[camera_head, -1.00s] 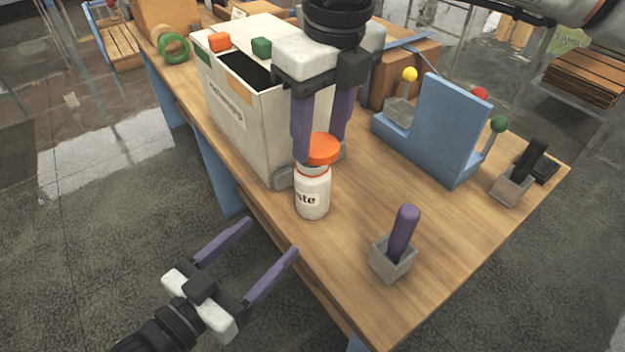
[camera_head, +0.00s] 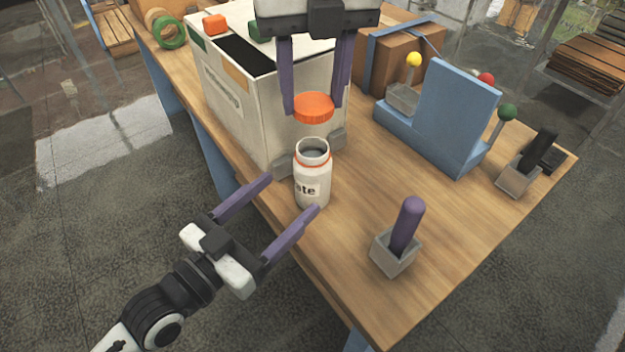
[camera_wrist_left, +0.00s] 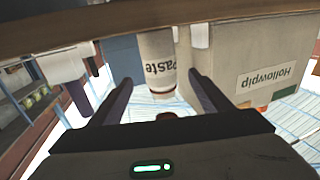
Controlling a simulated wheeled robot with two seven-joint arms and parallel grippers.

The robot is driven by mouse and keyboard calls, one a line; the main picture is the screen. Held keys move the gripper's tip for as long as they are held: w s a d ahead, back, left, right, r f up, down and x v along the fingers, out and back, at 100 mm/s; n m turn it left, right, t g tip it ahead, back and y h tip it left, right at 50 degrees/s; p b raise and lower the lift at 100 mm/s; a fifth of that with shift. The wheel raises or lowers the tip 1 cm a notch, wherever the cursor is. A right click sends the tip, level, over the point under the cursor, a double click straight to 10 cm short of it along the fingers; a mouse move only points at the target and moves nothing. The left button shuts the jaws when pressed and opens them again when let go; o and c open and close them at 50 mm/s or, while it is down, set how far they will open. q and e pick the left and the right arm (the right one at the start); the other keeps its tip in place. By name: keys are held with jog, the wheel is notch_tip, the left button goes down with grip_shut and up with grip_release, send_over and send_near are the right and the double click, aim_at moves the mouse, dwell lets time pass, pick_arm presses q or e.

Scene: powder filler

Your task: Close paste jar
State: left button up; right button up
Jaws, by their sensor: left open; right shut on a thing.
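The white paste jar (camera_head: 312,190) stands upright near the table's front-left edge, its mouth open and visible. The orange lid (camera_head: 314,106) is held by my right gripper (camera_head: 313,110), shut on it, above and behind the jar and apart from it. My left gripper (camera_head: 293,194) is open and empty, with its fingertips close to the jar at the table edge. In the left wrist view, the jar (camera_wrist_left: 157,60) shows between and beyond the open fingers of my left gripper (camera_wrist_left: 160,78). I cannot tell whether the tips touch it.
A white filler box (camera_head: 235,110) stands left of and behind the jar. A purple-handled tool in a grey holder (camera_head: 395,258) stands to the right. A blue stand (camera_head: 455,125) with coloured knobs is farther right. The wood between them is clear.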

aim_at(313, 172)
pick_arm(q)
jog(key=x, duration=0.8)
jog(key=shift+w+d, duration=0.15)
jog(key=shift+w, duration=0.1)
jog(key=shift+c, duration=0.2)
jog(key=c, duration=1.6)
jog(key=shift+o, duration=0.2)
pick_arm(e)
jog(key=shift+w+f, duration=0.1)
jog(key=shift+f, duration=2.4)
jog(key=shift+f, duration=0.1)
jog(key=shift+f, duration=0.8)
jog(key=shift+f, duration=0.55)
